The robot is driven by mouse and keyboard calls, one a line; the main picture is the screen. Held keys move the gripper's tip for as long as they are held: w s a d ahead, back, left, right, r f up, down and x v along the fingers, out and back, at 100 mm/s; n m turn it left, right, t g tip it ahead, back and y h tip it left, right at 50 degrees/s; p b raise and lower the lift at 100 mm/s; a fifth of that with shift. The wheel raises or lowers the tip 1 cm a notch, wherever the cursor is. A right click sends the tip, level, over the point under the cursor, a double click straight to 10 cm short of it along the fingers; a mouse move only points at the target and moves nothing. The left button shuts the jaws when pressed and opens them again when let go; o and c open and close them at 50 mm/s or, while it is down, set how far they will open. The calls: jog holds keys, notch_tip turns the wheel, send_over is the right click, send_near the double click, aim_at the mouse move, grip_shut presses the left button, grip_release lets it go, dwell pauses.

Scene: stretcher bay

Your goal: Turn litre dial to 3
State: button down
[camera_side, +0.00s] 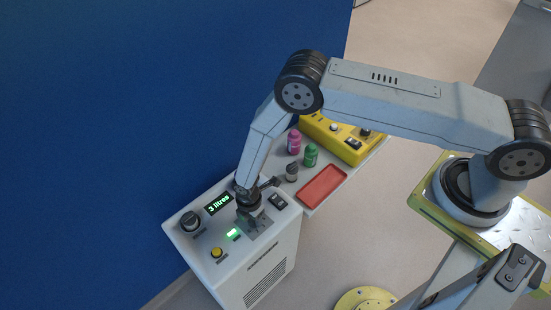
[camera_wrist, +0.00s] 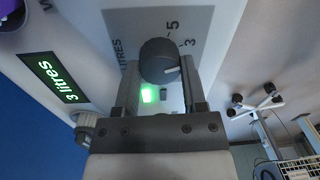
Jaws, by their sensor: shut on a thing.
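The litre dial (camera_wrist: 158,58) is a round dark knob on the grey scale plate of a white machine (camera_side: 262,262). In the wrist view my gripper (camera_wrist: 160,70) has one finger on each side of the dial and is shut on it. The dial's white pointer line points right, towards the printed 3; a 5 is printed above it. The display (camera_wrist: 55,78) reads "3 litres" in green, and the side view display (camera_side: 218,204) reads the same. In the side view my gripper (camera_side: 250,217) hides most of the dial.
On the machine top are another knob (camera_side: 190,221), a yellow button (camera_side: 216,252), a lit green lamp (camera_side: 232,233) and a rocker switch (camera_side: 278,201). Behind it, a shelf holds a red tray (camera_side: 321,187), a pink bottle (camera_side: 294,143), a green bottle (camera_side: 311,156) and a yellow box (camera_side: 335,142).

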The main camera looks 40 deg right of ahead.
jog(key=shift+n, duration=0.5)
jog(key=shift+c, duration=0.7)
grip_release()
jog(key=shift+r, duration=0.15)
jog(key=shift+w+r, duration=0.15)
jog(key=shift+r, duration=3.6)
